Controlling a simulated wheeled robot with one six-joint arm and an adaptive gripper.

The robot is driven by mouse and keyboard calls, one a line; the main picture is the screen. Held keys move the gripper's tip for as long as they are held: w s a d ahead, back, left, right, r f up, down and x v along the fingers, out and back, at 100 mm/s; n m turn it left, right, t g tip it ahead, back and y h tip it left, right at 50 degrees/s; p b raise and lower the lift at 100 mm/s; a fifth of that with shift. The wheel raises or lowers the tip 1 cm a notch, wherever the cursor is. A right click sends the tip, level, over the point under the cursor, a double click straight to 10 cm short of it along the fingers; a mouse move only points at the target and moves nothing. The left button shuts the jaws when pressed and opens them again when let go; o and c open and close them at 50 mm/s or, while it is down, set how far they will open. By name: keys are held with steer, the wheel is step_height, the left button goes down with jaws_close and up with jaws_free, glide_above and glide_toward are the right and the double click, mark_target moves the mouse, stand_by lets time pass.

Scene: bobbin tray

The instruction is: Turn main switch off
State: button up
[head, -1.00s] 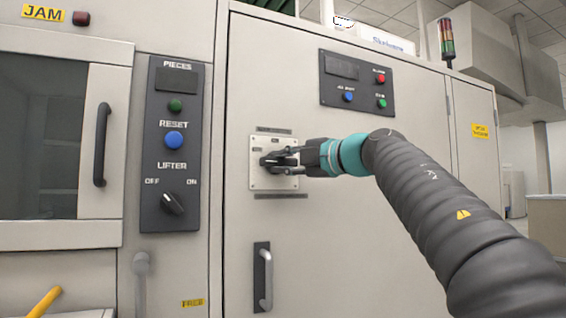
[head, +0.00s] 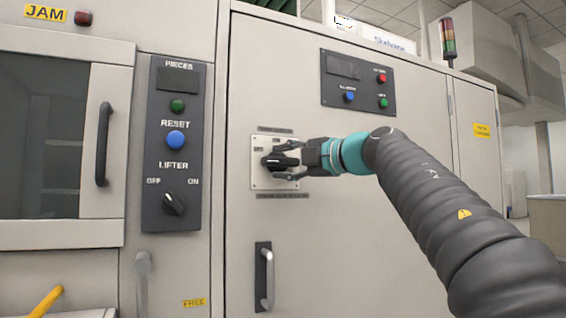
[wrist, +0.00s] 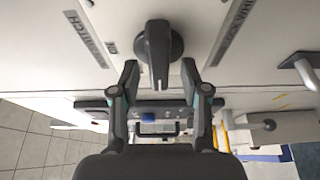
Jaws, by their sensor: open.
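The main switch is a black rotary handle (head: 280,162) on a light square plate (head: 260,181) on the cabinet door. Its handle lies about level in the head view. In the wrist view the handle (wrist: 158,50) points down the picture. My gripper (head: 292,161) is open, with one finger above the handle and one below. In the wrist view my gripper's fingertips (wrist: 160,72) stand on either side of the handle's end, with gaps on both sides. Position marks on the plate are too small to read.
A control panel (head: 172,219) with a LIFTER knob (head: 173,203) and blue RESET button (head: 175,140) is to the left. A button panel (head: 344,101) is above right. A door handle (head: 265,278) sits below the switch. The door right of it is bare.

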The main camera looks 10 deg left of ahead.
steer(key=v, duration=1.2)
